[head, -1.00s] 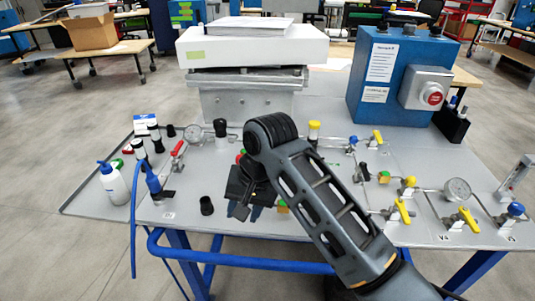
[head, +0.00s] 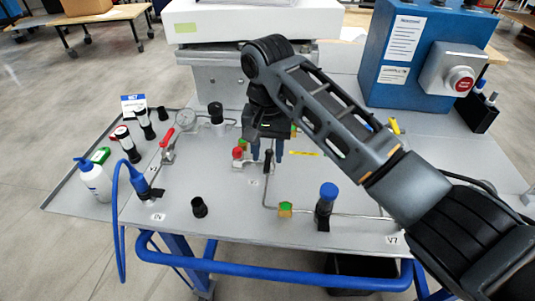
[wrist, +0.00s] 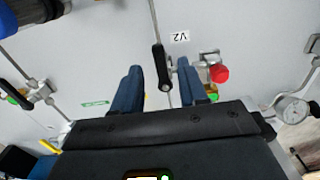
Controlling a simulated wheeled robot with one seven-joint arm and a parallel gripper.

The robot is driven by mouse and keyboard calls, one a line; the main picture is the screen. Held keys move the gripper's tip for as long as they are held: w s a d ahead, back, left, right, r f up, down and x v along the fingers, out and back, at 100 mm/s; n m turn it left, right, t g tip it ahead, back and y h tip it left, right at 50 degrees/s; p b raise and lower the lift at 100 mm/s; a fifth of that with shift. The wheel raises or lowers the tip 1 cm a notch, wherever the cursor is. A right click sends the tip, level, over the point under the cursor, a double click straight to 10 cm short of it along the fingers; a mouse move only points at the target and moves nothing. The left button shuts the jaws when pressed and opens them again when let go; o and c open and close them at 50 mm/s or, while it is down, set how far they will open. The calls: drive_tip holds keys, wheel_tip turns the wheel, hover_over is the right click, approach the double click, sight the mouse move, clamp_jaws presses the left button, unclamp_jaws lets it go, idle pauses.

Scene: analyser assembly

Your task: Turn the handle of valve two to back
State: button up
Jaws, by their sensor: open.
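The black handle of valve two (head: 268,161) stands on the grey panel in the head view, near the red-capped fitting. In the wrist view the handle (wrist: 160,66) lies beside the V2 label (wrist: 180,37). My gripper (head: 267,156) is open, its two blue fingers pointing down at the panel. In the wrist view my gripper (wrist: 159,72) has one finger on each side of the handle, with a visible gap on both sides. I cannot tell how far down the handle the fingers reach. The valve body is partly hidden.
A red-handled valve (head: 168,137) and a gauge (head: 186,119) are to the left. A blue-capped black valve (head: 326,205) and a black cap (head: 199,207) stand nearer the front edge. A blue box with a red button (head: 405,55) is at the back right. Thin pipes run across the panel.

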drive_tip(key=shift+f, duration=1.05)
clamp_jaws()
